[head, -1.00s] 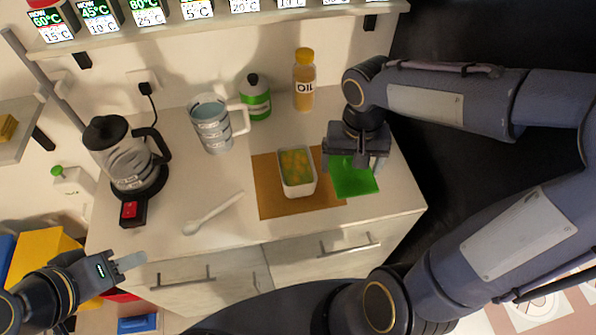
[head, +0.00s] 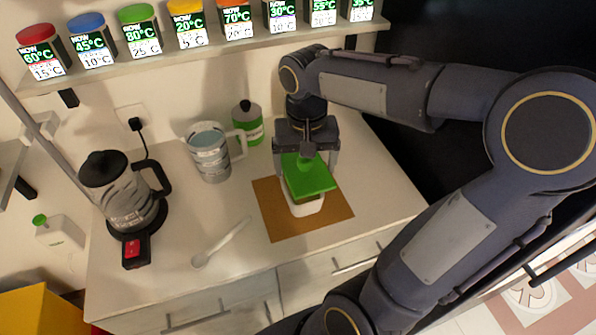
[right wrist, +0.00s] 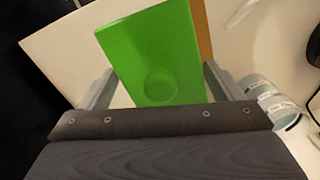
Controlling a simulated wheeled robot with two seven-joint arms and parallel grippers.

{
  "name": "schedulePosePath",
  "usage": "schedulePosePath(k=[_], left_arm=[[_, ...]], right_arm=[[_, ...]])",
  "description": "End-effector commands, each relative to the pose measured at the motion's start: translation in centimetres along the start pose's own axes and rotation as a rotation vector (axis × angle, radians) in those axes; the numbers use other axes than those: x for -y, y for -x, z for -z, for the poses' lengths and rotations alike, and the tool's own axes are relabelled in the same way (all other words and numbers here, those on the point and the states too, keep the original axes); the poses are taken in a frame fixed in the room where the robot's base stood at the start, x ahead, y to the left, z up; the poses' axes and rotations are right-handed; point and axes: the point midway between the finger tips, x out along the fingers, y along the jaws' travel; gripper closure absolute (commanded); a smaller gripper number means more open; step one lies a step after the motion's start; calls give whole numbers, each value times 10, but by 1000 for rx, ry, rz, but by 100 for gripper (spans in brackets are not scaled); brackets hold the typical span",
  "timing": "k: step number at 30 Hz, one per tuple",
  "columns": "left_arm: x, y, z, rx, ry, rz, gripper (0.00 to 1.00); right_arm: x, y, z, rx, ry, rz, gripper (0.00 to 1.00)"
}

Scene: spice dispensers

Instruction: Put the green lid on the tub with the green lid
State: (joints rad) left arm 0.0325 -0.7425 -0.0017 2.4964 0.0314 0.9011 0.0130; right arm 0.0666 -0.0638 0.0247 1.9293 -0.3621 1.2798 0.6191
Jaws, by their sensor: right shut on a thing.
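The green lid (head: 318,180), a flat square with a round knob, is held by my right gripper (head: 306,164) over the white tub (head: 306,208). The tub stands on the brown mat (head: 335,205). The lid hides most of the tub's opening; a strip of the contents shows under its front edge, and I cannot tell whether lid and tub touch. In the right wrist view the lid (right wrist: 150,45) lies between the gripper's two fingers. My left gripper is out of view.
A kettle (head: 122,195) and a white spoon (head: 222,243) are to the left. A shelf (head: 205,60) with several coloured-lid dispensers runs above. The counter right of the mat is clear.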

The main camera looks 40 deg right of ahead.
Motion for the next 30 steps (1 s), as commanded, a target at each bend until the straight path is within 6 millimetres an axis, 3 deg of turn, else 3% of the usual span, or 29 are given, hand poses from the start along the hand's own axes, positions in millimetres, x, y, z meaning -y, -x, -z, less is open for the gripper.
schedulePosePath(k=[6,15,21,30], left_arm=[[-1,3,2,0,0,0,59],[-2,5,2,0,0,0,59],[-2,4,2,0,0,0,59],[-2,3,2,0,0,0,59]], right_arm=[[1,-40,34,4,0,-3,36],[2,-65,54,2,0,-1,36],[2,-90,52,1,1,-1,36],[2,-92,53,-1,1,0,36]])
